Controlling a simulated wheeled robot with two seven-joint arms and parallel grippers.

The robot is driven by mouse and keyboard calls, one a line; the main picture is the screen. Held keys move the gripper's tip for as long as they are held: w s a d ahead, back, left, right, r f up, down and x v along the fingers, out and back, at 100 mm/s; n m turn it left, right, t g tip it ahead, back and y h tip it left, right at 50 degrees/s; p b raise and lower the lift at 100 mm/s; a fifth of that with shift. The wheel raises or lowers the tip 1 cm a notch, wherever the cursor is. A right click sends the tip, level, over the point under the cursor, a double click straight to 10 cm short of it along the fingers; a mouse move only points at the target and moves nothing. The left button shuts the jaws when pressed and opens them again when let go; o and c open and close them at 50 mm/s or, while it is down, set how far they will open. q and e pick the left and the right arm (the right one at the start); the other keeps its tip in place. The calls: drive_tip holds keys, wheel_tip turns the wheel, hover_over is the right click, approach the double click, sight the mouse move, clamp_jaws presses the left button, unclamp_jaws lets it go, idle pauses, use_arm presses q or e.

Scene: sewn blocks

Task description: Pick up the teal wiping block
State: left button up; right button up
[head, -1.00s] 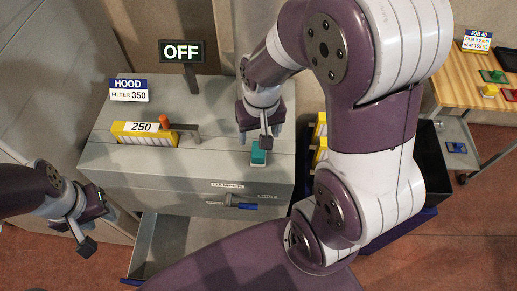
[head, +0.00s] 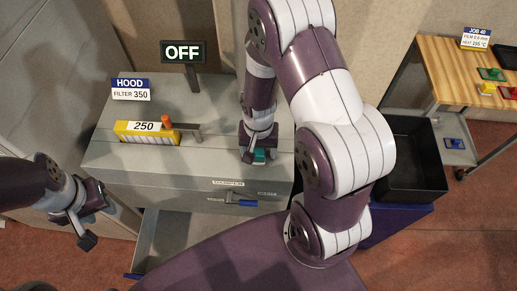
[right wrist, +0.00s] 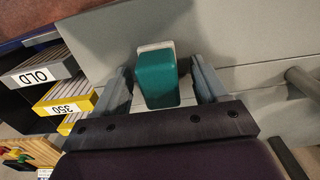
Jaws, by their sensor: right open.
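The teal wiping block (head: 260,155) sits on the grey cabinet's top near its front right, partly hidden by my right gripper in the head view. In the right wrist view the teal block (right wrist: 158,80) has a pale edge strip and lies between the two fingers. My right gripper (right wrist: 165,85) is open around the block, with a gap visible on each side. It also shows in the head view (head: 255,156), low over the cabinet top. My left gripper (head: 82,218) hangs at the left, away from the block; its finger opening is unclear.
The grey cabinet (head: 200,171) carries a yellow filter labelled 250 (head: 140,137), a HOOD sign (head: 131,89) and an OFF sign (head: 182,52). An open drawer (head: 175,240) is below. A black bin (head: 415,160) and wooden table (head: 450,75) stand right.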

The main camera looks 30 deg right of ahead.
drive_tip(key=c, duration=1.2)
wheel_tip(320, 180, up, 4)
drive_tip(key=shift+r+b, duration=0.15)
drive_tip(key=shift+b, duration=0.4)
drive_tip(key=s+d+r, duration=0.1)
drive_tip(key=s+r, duration=0.1)
drive_tip(key=s, duration=0.1)
drive_tip(key=s+d+r, duration=0.2)
drive_tip(key=s, duration=0.2)
drive_tip(key=s+d+r+b, duration=0.1)
drive_tip(key=s+d+r, duration=0.1)
drive_tip(key=s+r, duration=0.1)
drive_tip(key=shift+s+d, duration=0.15)
drive_tip(key=shift+s, duration=0.1)
drive_tip(key=shift+f, duration=0.1)
